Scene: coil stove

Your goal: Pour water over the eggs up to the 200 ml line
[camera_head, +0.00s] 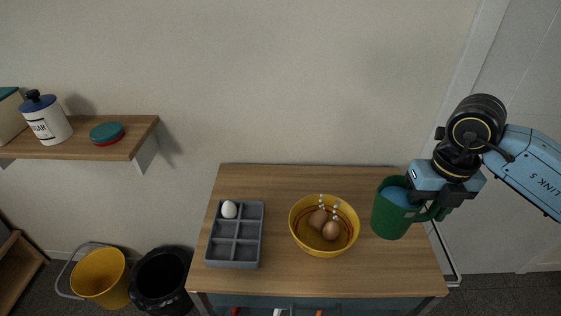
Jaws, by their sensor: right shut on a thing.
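A yellow bowl (297,233) stands on the wooden table with brown eggs (331,230) lying in it. A dark reddish line runs around its inner wall. Small pale dots show at its back inner side; I cannot tell if they are drops or markings. My right gripper (437,207) is shut on the handle of a green jug (388,221), right of the bowl and apart from it. The jug looks slightly tilted, with blue water (398,196) inside. No stream shows between jug and bowl. My left gripper is not in view.
A grey divided tray (233,265) with one white egg (229,209) lies on the left of the table (275,270). A wall shelf (135,139) at left holds a sugar jar (47,121) and a teal-and-red round item (106,134). Buckets stand on the floor.

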